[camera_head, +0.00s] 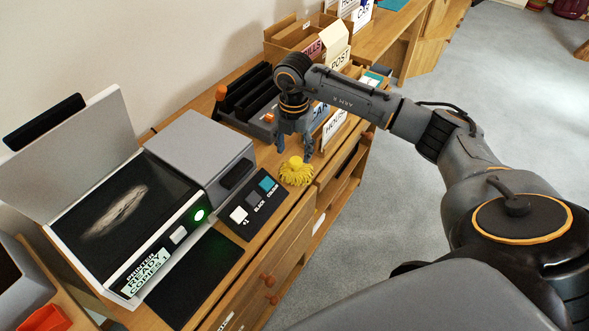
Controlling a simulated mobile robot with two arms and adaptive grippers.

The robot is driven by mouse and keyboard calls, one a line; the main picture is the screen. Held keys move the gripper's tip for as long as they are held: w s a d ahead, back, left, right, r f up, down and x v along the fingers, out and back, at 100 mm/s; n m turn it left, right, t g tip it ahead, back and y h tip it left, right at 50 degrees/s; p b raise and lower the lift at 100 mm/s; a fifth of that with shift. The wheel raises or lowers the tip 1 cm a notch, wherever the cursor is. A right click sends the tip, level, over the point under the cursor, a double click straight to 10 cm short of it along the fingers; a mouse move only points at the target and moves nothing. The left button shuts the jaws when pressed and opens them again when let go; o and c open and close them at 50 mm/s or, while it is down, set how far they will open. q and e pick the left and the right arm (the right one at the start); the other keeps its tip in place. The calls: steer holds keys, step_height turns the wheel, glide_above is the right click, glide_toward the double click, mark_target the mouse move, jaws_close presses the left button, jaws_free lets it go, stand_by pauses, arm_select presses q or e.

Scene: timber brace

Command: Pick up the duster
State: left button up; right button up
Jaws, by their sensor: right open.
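The duster (297,172) is a yellow, fluffy tuft with a rounded top. It rests on the wooden counter, to the right of the printer's button panel. My right gripper (295,148) points down just above and behind the duster, its fingers spread apart. One finger is at the upper left of the duster and the other at its upper right. Nothing shows between the fingers, and whether they touch the duster cannot be told. My left gripper is not in view.
A printer (120,215) with a raised lid and green light stands at the left. Its button panel (254,201) lies close to the duster. A black rack (247,95) and labelled boxes (318,42) stand behind the gripper. The counter's front edge is near the duster.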

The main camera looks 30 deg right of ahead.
mark_target(296, 161)
steer(key=shift+f, duration=0.25)
steer(key=f, duration=0.5)
steer(key=shift+d+p, duration=0.2)
steer(key=shift+p, duration=0.2)
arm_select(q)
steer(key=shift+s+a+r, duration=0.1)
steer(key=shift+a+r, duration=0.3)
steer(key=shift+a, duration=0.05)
arm_select(e)
jaws_close()
steer(key=shift+r, duration=0.1)
